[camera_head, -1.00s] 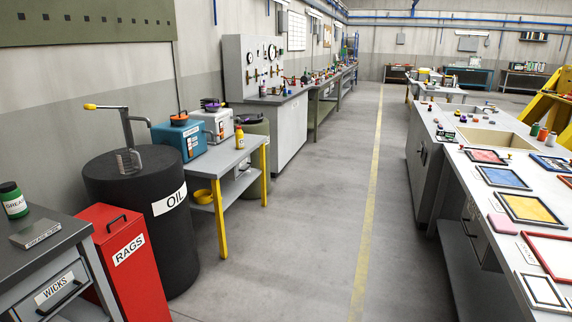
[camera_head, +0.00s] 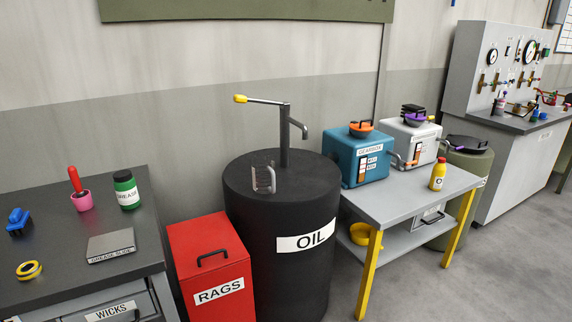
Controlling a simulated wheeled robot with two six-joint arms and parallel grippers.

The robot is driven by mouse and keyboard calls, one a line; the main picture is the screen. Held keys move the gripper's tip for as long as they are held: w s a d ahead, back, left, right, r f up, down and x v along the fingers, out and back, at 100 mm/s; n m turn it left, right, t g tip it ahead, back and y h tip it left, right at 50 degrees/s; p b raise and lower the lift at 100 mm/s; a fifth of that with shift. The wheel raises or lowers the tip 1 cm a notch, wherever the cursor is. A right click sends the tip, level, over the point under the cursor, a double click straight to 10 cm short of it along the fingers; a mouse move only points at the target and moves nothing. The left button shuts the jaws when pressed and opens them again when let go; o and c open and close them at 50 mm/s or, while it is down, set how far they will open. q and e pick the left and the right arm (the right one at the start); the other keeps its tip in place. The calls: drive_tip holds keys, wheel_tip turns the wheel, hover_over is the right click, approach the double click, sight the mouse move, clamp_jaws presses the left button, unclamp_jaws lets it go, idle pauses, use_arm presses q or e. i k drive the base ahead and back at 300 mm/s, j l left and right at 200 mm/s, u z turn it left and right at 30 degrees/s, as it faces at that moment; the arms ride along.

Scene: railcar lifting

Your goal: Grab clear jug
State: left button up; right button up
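A small see-through container with a pale handle and dark graduation-like lines stands on top of the black oil drum (camera_head: 252,220); it looks like the clear jug (camera_head: 264,178). It stands in front of the pump (camera_head: 285,140), which has a yellow-tipped lever and a spout pointing right. The drum carries a white OIL label. Neither of my grippers is in view.
A red RAGS bin (camera_head: 210,262) stands left of the drum. A grey bench (camera_head: 60,262) at the left holds a grease jar (camera_head: 126,190) and a pink cup (camera_head: 82,200). A yellow-legged table (camera_head: 405,203) to the right holds a teal gearbox (camera_head: 356,158). Open floor lies at lower right.

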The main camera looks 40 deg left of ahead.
sight(263, 166)
drive_tip(key=i+z, duration=0.1)
drive_tip(key=i, duration=1.75)
drive_tip(key=i+u, duration=0.25)
drive_tip(key=u, duration=0.15)
drive_tip(key=i+l+u, duration=0.2)
drive_tip(key=u, duration=0.15)
drive_tip(key=i+l+u, duration=0.2)
drive_tip(key=u, duration=0.2)
drive_tip(key=i+l+u, duration=0.35)
drive_tip(key=k+j, duration=0.05)
